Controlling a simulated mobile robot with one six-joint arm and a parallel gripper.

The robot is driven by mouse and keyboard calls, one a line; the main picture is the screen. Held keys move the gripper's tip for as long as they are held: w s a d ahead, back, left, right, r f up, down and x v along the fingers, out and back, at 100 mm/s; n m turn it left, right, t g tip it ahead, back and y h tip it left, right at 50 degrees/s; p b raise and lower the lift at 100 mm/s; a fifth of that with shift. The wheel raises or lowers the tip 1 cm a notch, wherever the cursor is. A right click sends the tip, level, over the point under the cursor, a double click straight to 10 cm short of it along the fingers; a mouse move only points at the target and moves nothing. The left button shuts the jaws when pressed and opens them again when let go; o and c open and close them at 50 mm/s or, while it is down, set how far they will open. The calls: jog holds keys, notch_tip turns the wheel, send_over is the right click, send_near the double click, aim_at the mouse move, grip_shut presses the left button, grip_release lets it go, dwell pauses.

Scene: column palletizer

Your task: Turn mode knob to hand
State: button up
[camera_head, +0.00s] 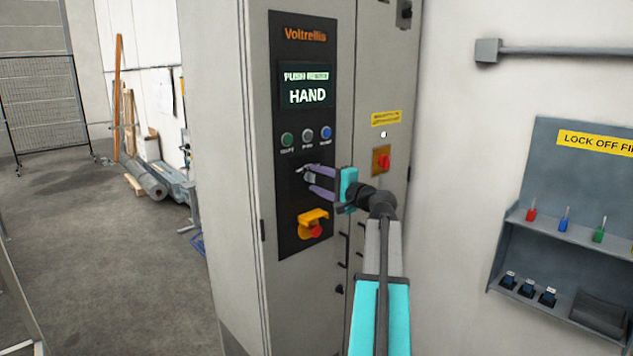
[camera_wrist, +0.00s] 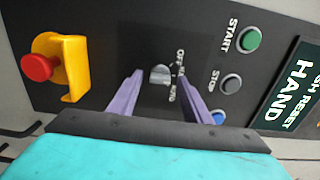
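The mode knob (camera_wrist: 160,75) is a small grey rotary knob on the dark control panel (camera_head: 290,260), with "OFF" and "AUTO" legible beside it in the wrist view. The panel's screen (camera_head: 307,87) reads "HAND" with a smaller "PUSH RESET" line above. My gripper (camera_head: 304,178) is at the panel, below the button row. In the wrist view its two purple fingers (camera_wrist: 159,90) are spread, one on each side of the knob, with visible gaps. In the head view the fingers partly hide the knob.
Green START (camera_wrist: 249,40), grey STOP (camera_wrist: 230,83) and blue (camera_wrist: 218,118) buttons sit beside the knob. A red emergency button (camera_head: 317,231) with a yellow guard (camera_head: 312,215) is below. A red switch (camera_head: 384,162) is on the cabinet's right. Open floor (camera_head: 100,240) lies left.

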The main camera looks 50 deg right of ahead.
jog(key=shift+s, duration=0.1)
jog(key=shift+s, duration=0.6)
jog(key=s+a+b, duration=0.1)
jog(key=s+b, duration=0.2)
jog(key=s, duration=0.9)
jog(key=shift+s, duration=0.2)
